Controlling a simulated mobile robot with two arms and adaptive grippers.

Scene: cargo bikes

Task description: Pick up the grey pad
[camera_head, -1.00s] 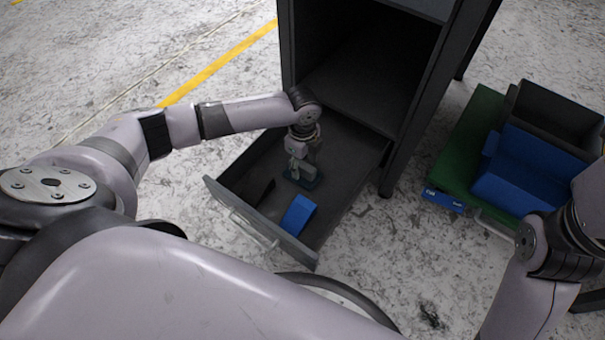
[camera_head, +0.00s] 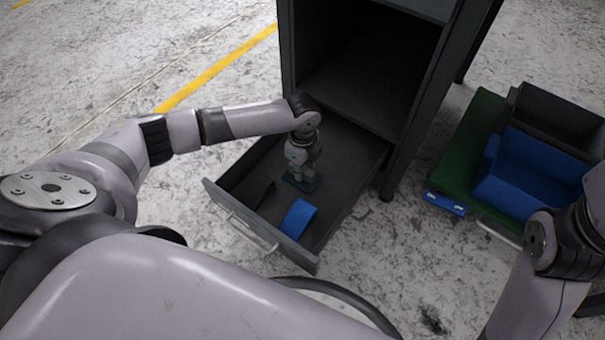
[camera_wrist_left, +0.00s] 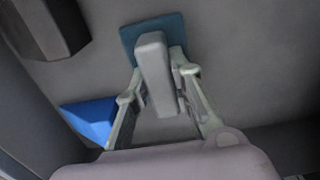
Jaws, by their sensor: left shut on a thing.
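The grey pad (camera_wrist_left: 155,70) is a light grey block with a flat teal plate (camera_wrist_left: 128,40) at its far end. My left gripper (camera_wrist_left: 158,85) is shut on the grey block, with one finger on each side. In the head view, my left gripper (camera_head: 302,168) points down into the open drawer (camera_head: 345,165), and the pad's teal plate (camera_head: 301,183) shows just under it. I cannot tell whether the plate touches the drawer floor. My right gripper is out of view; only part of that arm shows.
A blue object (camera_head: 298,217) and a dark object (camera_head: 259,192) lie in the drawer near its front. The dark cabinet (camera_head: 400,140) stands behind and right of my left gripper. A green cart (camera_head: 462,160) with a blue bin (camera_head: 520,180) is at the right.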

